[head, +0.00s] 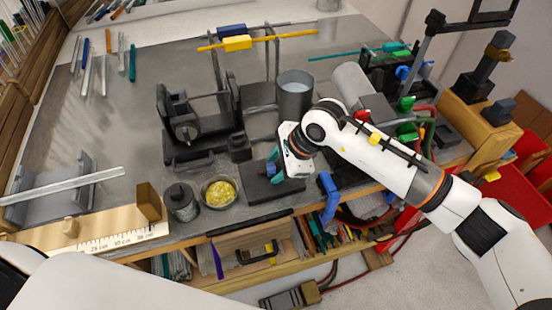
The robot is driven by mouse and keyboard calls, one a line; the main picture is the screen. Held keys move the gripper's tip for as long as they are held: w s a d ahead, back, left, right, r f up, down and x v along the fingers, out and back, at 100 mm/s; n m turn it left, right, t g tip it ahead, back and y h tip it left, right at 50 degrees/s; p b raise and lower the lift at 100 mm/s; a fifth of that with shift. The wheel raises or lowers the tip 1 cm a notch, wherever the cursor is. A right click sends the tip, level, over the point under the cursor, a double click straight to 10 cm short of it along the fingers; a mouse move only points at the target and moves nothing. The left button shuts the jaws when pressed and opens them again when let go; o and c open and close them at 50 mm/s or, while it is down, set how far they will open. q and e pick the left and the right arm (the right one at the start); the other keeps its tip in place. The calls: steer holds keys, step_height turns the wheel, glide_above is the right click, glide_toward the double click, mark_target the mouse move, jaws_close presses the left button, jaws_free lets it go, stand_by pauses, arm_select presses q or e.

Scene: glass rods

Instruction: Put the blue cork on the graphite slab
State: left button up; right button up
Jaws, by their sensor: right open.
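The graphite slab (262,192) is a flat dark plate near the front edge of the bench, right of the bowl. A small blue piece, which looks like the blue cork (271,167), shows over the slab. My right gripper (275,175) reaches down from the right, with teal fingertips low over the slab. Its jaws are open beside the blue piece. The gripper hides part of the slab, and I cannot tell if the cork touches a finger. My left arm enters at the bottom left, and its gripper is out of view.
A bowl of yellow bits (219,192) and a dark lidded jar (182,202) stand left of the slab. A metal beaker (294,95) and a dark roller stand (184,130) are behind it. A wooden ruler (120,238) lies at the front left.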

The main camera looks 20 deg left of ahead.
steer(key=b+v, duration=0.5)
steer(key=v, duration=0.7)
steer(key=shift+s+d, duration=0.1)
steer(key=shift+s, duration=0.05)
